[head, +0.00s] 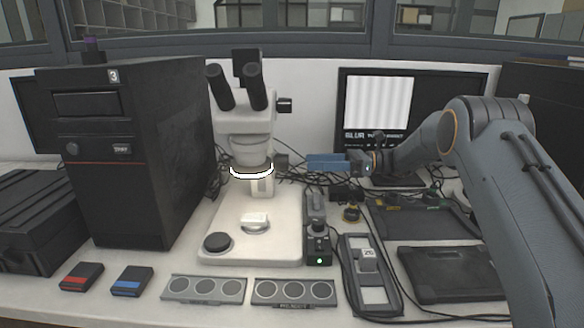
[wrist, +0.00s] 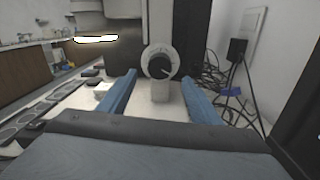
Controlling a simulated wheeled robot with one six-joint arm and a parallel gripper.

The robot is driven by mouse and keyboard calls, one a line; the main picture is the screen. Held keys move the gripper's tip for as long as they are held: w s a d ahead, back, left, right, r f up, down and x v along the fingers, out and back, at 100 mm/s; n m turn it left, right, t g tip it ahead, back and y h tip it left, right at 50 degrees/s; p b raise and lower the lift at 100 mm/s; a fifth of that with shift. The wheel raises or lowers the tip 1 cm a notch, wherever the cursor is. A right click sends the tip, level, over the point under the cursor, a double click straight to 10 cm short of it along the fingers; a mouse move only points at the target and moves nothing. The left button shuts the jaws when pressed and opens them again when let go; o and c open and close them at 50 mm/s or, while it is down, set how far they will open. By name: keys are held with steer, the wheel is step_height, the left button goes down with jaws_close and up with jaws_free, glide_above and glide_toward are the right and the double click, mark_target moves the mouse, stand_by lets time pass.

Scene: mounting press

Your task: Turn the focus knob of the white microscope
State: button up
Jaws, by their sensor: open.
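The white microscope (head: 247,127) stands upright on its pale base (head: 280,240), left of my gripper. In the wrist view its focus knob (wrist: 160,63), a round dial with a dark face and a pale rim, faces me on the white column. In the head view a dark knob (head: 281,160) shows beside the column, just left of my fingertips. My gripper (head: 309,162) has blue fingers pointing left at the microscope. It is open and empty. In the wrist view the knob appears between and just beyond the two fingertips (wrist: 160,77); contact is not visible.
A lit ring light (head: 252,174) surrounds the microscope's lower head. A black computer tower (head: 125,150) stands left. Cables and a small black box with a green light (head: 319,245) lie close to the base. A monitor (head: 400,115) stands behind my arm.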

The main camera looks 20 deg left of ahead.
mark_target(282, 162)
steer(key=p+x, duration=0.2)
steer(key=x, duration=0.5)
steer(key=shift+a, duration=0.3)
steer(key=shift+s, duration=0.1)
steer(key=c, duration=1)
